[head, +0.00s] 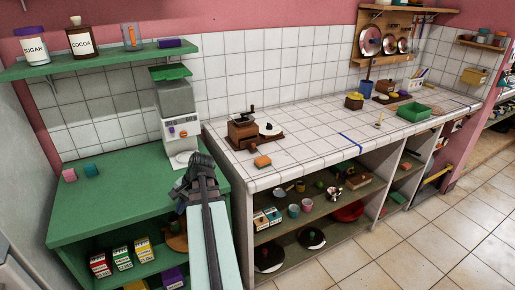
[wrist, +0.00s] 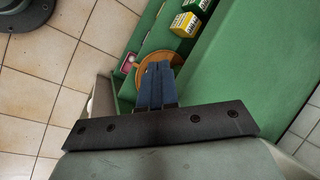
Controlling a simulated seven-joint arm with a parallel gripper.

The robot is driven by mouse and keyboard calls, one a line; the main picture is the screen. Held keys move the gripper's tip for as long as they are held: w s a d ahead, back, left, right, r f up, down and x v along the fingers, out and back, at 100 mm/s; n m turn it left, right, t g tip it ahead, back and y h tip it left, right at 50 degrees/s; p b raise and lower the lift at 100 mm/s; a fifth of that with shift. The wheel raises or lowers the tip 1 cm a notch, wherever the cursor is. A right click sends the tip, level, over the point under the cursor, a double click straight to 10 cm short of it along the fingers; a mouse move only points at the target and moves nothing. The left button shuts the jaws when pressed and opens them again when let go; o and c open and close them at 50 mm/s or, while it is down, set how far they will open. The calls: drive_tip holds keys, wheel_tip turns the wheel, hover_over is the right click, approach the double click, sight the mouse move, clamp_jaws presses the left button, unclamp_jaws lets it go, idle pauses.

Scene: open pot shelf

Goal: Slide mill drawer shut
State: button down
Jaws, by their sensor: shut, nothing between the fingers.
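The mill (head: 243,131) is a brown wooden box with a dark crank on top. It stands on the white tiled counter, on a dark wooden board, in the head view. The mill is not in the wrist view.
An orange block (head: 262,162) lies in front of the mill. A tall grey machine (head: 177,105) stands on the green counter (head: 120,195), left of the mill. Open shelves with pots lie below the tiled counter. The tiled counter's middle is mostly clear.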

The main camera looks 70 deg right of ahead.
drive_tip(key=s+d+r+m+t+h, duration=0.1)
drive_tip(key=s+d+r+m+h, duration=0.1)
drive_tip(key=s+d+r, duration=0.4)
drive_tip(key=s+d+r+m+t+h, duration=0.15)
drive_tip(key=s+d, duration=0.25)
drive_tip(key=d, duration=0.4)
drive_tip(key=m+h, duration=0.5)
drive_tip(key=m, duration=0.1)
approach(254, 144)
drive_tip(key=s+a, duration=0.5)
drive_tip(key=a, duration=0.1)
drive_tip(key=shift+n+g, duration=0.25)
drive_tip(key=shift+g, duration=0.2)
drive_tip(key=x, duration=0.6)
drive_tip(key=r+x, duration=0.1)
drive_tip(key=x, duration=0.3)
drive_tip(key=shift+w+d, duration=0.2)
drive_tip(key=shift+d, duration=0.15)
drive_tip(key=shift+w+d, duration=1.05)
drive_tip(key=shift+d, duration=0.05)
drive_tip(key=shift+w+d, duration=0.25)
drive_tip(key=shift+w, duration=0.1)
drive_tip(key=shift+w+d, duration=0.9)
